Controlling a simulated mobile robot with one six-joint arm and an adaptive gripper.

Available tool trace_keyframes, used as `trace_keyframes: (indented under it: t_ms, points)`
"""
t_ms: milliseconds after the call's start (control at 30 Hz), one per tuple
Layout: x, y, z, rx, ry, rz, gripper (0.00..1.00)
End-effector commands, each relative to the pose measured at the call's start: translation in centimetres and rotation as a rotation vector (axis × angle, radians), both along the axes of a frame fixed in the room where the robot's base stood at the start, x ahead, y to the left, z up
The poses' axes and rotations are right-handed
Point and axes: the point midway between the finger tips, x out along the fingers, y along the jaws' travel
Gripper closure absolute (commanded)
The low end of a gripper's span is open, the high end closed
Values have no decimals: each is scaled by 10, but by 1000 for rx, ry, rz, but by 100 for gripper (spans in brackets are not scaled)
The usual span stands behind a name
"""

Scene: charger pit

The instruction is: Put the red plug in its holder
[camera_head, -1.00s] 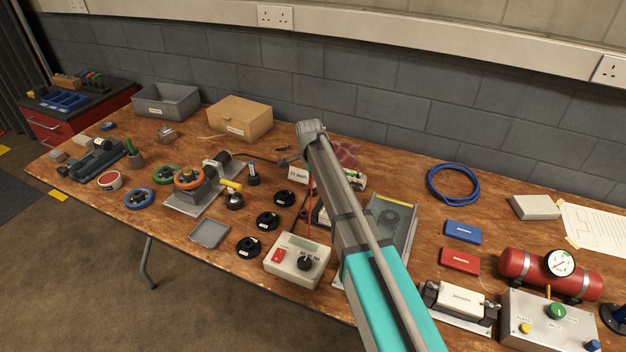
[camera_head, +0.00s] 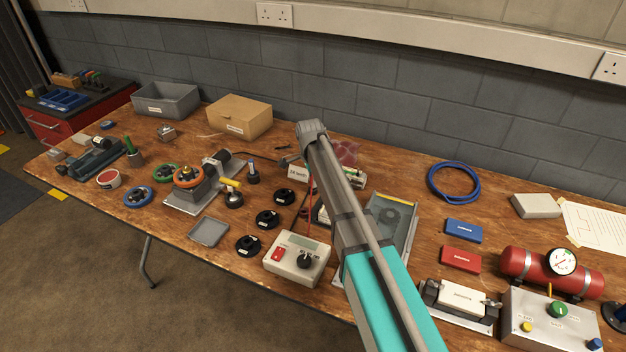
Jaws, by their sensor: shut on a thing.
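A thin red lead (camera_head: 309,208) rises almost straight up from behind the grey control box (camera_head: 296,260) and passes close beside my arm. I cannot make out the red plug; the lead's upper end is lost by the arm. I cannot pick out the plug's holder either. My arm crosses the middle of the view, and my gripper is hidden behind it. A small dark piece (camera_head: 289,161) shows just left of the arm's far end; I cannot tell what it is.
Several black round parts (camera_head: 267,219) lie left of the lead. A motor-like unit with an orange ring (camera_head: 188,178) stands further left. Bare wood shows around the blue cable coil (camera_head: 454,184).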

Motion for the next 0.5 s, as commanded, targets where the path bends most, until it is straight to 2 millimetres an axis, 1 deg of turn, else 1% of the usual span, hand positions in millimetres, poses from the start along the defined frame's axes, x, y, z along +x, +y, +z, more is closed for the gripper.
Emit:
trace_keyframes:
  t_ms: [500]
  points:
    - [0, 0, -9, 0, 0, 0, 100]
